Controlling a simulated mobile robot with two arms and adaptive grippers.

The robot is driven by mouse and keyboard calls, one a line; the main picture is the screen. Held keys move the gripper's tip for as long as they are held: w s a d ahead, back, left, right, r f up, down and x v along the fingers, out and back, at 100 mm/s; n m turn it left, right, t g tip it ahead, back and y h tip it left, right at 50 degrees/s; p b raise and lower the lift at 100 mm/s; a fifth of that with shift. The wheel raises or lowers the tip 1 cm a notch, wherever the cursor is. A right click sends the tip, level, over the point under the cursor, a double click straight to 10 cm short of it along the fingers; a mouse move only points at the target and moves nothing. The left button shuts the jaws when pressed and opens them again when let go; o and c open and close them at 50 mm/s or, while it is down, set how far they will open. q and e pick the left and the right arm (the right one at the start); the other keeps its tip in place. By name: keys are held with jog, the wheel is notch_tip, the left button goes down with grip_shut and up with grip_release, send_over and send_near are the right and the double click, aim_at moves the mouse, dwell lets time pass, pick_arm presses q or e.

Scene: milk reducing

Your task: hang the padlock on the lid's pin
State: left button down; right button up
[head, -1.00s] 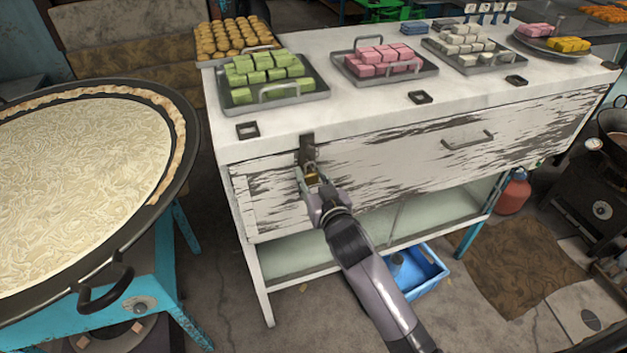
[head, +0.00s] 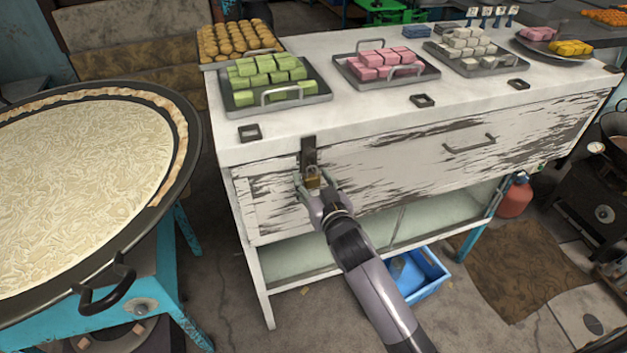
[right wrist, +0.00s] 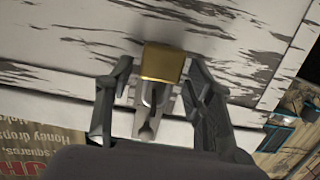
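The brass padlock (head: 313,177) is at the dark metal hasp strip (head: 308,149) on the front of the white chest, near its left end. In the right wrist view the padlock (right wrist: 163,62) shows its gold body, with its grey shackle (right wrist: 150,98) at the hasp. The shackle appears to be around the pin, but the pin itself is not clear. My right gripper (head: 316,188) is open, with one finger on each side of the padlock. In the right wrist view (right wrist: 156,90) gaps show between both fingers and the padlock. My left gripper is out of view.
The chest's white lid (head: 375,118) carries trays of green (head: 268,100), pink and white sweets. A large pan (head: 195,140) stands on a blue stove at the left. A blue crate (head: 425,270) sits on the floor below.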

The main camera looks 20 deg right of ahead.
jog(key=shift+o, duration=0.5)
jog(key=shift+s, duration=0.1)
jog(key=shift+s, duration=0.4)
jog(key=s+r, duration=0.2)
jog(key=s, duration=0.9)
jog(key=s+f+n+g, duration=0.1)
jog(key=s+f+g, duration=0.2)
jog(key=f, duration=0.9)
jog(key=s+f+g, duration=0.2)
jog(key=s+f, duration=0.2)
jog(key=f, duration=0.9)
jog(key=s+f+n+g, duration=0.1)
jog(key=s+f+g, duration=0.2)
jog(key=f, duration=0.9)
jog(key=s+d+f+g, duration=0.2)
jog(key=s+f, duration=0.4)
jog(key=s, duration=0.4)
jog(key=s+d+f+g, duration=0.2)
jog(key=s+f, duration=0.5)
jog(key=s, duration=0.3)
jog(key=s+d+f+g, duration=0.2)
jog(key=s+f, duration=0.4)
jog(key=s, duration=0.4)
jog(key=shift+s+d+f+g+h, duration=0.2)
jog(key=shift+s+f+g+h, duration=0.15)
jog(key=shift+g, duration=0.25)
